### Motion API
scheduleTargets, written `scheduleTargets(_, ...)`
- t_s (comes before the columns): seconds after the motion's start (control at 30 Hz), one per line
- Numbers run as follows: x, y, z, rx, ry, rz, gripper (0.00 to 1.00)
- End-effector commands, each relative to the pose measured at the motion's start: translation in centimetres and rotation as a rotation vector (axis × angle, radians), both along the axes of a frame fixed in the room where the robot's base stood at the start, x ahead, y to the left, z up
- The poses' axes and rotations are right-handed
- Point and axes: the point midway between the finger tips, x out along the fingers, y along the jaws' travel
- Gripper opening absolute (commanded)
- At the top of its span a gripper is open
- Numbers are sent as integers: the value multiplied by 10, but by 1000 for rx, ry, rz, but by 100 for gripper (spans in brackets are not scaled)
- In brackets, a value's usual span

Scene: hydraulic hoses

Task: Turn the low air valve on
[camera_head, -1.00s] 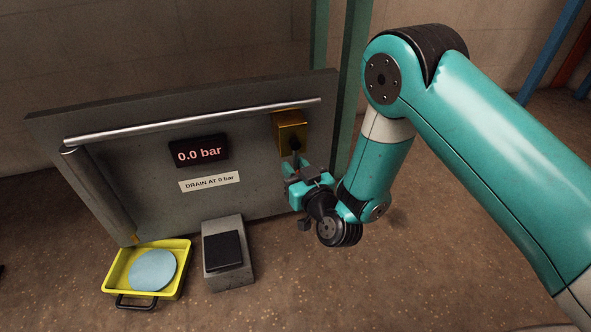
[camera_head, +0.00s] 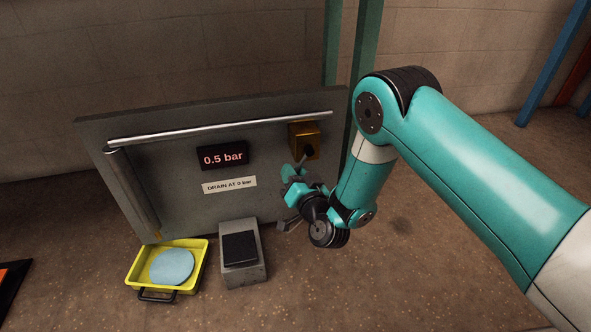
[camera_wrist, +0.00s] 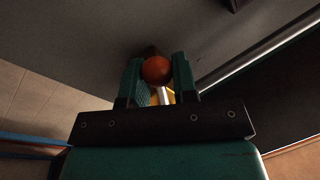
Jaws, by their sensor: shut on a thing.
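My gripper (camera_head: 294,175) is at the lever's lower end, below and left of the box. In the wrist view an orange-red ball knob (camera_wrist: 157,70) sits between the two teal fingers, with a pale rod below it. My gripper is shut on this knob. The display (camera_head: 223,156) reads 0.5 bar.
A silver pipe (camera_head: 220,128) runs along the panel top. A label (camera_head: 229,185) says DRAIN AT 0 bar. On the floor stand a yellow tray (camera_head: 140,276) with a pale blue disc (camera_head: 172,266) and a grey pedal block (camera_head: 243,272). Open floor lies to the right.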

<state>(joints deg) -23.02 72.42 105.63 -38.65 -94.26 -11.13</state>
Motion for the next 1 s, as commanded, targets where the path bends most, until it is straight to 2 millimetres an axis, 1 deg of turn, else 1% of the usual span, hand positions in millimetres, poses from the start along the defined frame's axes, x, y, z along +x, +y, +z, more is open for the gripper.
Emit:
scheduleTargets(0.03, 0, 0, 3, 30, 7, -4, 0)
scheduleTargets(0.33, -1, 5, 6, 145, 26, -7, 0)
scheduleTargets(0.87, -2, 8, 8, 169, 27, -7, 0)
scheduleTargets(0.9, -2, 8, 8, 169, 27, -7, 36)
scheduleTargets(0.97, -2, 9, 8, 169, 27, -5, 49)
scheduleTargets(1.0, -2, 9, 7, 169, 28, -5, 51)
